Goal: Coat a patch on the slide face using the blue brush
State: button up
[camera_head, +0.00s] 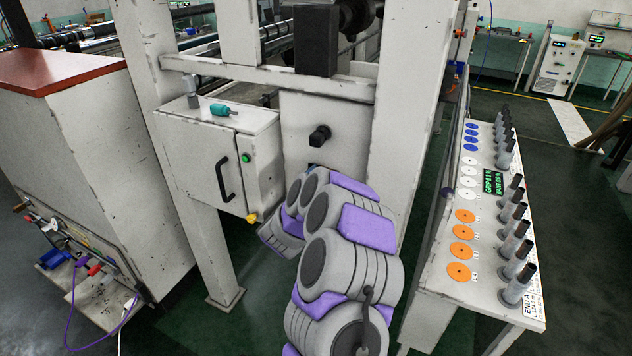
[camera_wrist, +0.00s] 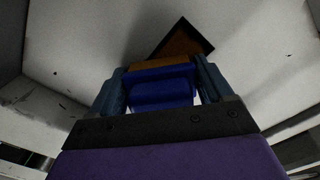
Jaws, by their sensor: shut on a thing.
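In the wrist view my gripper (camera_wrist: 160,72) is shut on the blue brush (camera_wrist: 160,94), a blue block between the two fingers. An orange-brown band lies along the brush's far end. Just beyond it, on a pale scuffed surface (camera_wrist: 100,35), is a dark-edged brown patch (camera_wrist: 185,42), tilted in the picture. It looks like the slide face, but I cannot be sure. The brush end overlaps the patch's lower edge in the picture; I cannot tell whether they touch. In the head view my arm hides the gripper and brush, low in the white machine frame.
A white cabinet (camera_head: 215,160) with a black handle stands left of my arm, a teal object (camera_head: 222,109) on top. White machine posts (camera_head: 398,120) rise close by. A bench (camera_head: 480,235) with coloured discs and several dark-topped cylinders stands right. A red-topped cabinet (camera_head: 90,150) is far left.

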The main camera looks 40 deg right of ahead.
jog(key=shift+s+d, duration=0.35)
jog(key=shift+s, duration=0.35)
jog(key=shift+s+d, duration=0.35)
jog(key=shift+s, duration=0.35)
jog(key=shift+w+a+r+p, duration=0.1)
jog(key=shift+w+a+p, duration=0.25)
jog(key=shift+w, duration=0.55)
jog(key=shift+w+a+r+p, duration=0.1)
jog(key=shift+w+a, duration=0.3)
jog(key=shift+w, duration=0.45)
jog(key=w, duration=0.1)
jog(key=w+a+p, duration=0.1)
jog(key=w, duration=0.2)
jog(key=shift+a+f, duration=0.15)
jog(key=shift+a, duration=0.15)
jog(key=shift+a, duration=0.1)
jog(key=shift+v, duration=2.95)
jog(key=shift+a, duration=0.1)
